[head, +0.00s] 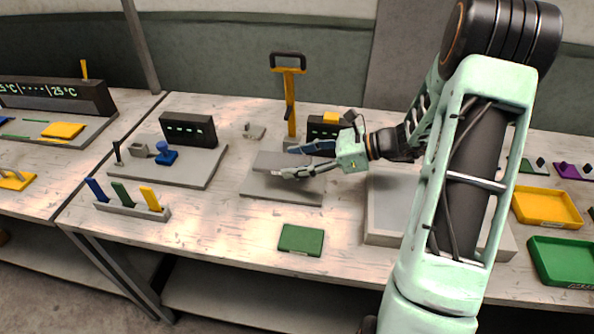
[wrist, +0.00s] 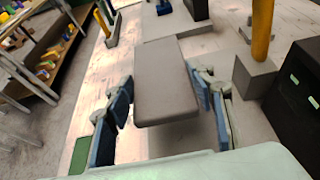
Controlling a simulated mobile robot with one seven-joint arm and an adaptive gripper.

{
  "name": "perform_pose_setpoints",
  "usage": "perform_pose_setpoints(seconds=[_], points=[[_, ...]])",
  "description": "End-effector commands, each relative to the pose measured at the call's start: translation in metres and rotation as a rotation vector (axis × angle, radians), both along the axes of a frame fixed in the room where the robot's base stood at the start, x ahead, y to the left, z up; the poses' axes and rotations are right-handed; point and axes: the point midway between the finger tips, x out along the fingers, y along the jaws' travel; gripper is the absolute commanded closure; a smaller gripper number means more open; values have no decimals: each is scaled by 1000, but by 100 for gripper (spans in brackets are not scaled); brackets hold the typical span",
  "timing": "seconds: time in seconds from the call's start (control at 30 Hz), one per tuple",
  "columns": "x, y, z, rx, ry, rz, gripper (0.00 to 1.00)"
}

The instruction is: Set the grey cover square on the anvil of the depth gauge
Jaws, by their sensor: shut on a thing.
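The grey cover (head: 270,158) is a flat rectangular slab. My gripper (head: 286,161) is shut on it, and in the wrist view the cover (wrist: 165,80) lies between the blue-padded fingers (wrist: 162,100). The depth gauge has a yellow post (head: 290,108) with a dark handle, standing behind the cover, and a grey base plate (head: 285,196) below it. In the wrist view the post (wrist: 262,30) rises from a grey block (wrist: 252,78) right of the cover. The anvil cannot be made out. I cannot tell whether the cover touches anything below.
A dark display box (head: 322,130) with a yellow block on top stands behind my gripper. A grey tray (head: 388,225) is at right, and a rack of coloured tools (head: 130,207) at left.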

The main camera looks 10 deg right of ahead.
Motion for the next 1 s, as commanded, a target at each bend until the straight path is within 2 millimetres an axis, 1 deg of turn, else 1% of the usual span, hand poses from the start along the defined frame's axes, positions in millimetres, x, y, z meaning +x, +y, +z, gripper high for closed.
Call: perform_pose_setpoints(seconds=[0.03, 0.1, 0.37, 0.43, 0.6, 0.67, 0.87, 1.0], points=[[6, -1, -7, 1, 1, 1, 79], [11, -3, -14, 0, 0, 1, 79], [21, -6, -26, 0, -1, -1, 79], [24, -7, -32, 0, 0, 0, 79], [23, -7, -56, 1, 0, -1, 79], [23, -7, -59, 1, 0, -1, 79], [23, -7, -59, 0, -1, -1, 79], [23, -7, -64, 0, -1, -1, 79]])
